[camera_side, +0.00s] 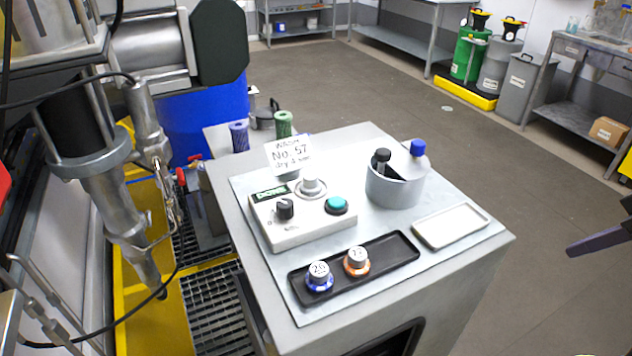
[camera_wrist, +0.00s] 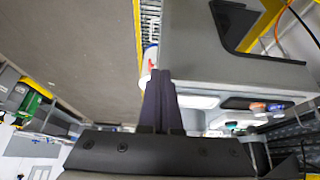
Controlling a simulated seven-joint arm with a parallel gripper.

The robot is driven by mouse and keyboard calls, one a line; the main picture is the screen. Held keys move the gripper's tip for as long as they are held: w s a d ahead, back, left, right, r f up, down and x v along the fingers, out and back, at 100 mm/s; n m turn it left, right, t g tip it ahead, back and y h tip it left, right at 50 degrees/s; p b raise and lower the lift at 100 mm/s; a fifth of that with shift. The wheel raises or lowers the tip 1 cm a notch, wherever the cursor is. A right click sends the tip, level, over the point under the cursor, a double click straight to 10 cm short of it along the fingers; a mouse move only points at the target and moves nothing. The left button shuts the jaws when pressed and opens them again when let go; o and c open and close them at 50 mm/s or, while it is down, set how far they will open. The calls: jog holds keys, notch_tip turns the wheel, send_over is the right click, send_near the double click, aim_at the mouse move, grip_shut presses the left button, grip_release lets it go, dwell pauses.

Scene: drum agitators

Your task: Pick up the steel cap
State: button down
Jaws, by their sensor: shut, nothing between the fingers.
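A silver, steel-looking cap (camera_side: 310,187) sits on a round ring at the back of the white control box in the side view. Two more silver-topped caps lie in the black tray (camera_side: 404,253): one with a blue base (camera_side: 319,276) and one with an orange base (camera_side: 356,261). Which one is the steel cap I cannot tell for sure. The blue and orange pieces also show small in the wrist view. My gripper (camera_side: 572,250) is at the right edge of the side view, well right of the bench. Its dark fingers (camera_wrist: 161,74) are together and empty in the wrist view.
The control box (camera_side: 300,232) has a black knob and a teal button. A grey cup (camera_side: 393,190) holds a blue-capped bottle and a black-capped one. A white tray (camera_side: 452,225) lies at the bench's right. A sign (camera_side: 288,154) stands behind the box. Open floor lies right of the bench.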

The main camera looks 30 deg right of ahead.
dwell(0.4)
jog(key=c, duration=0.5)
grip_release()
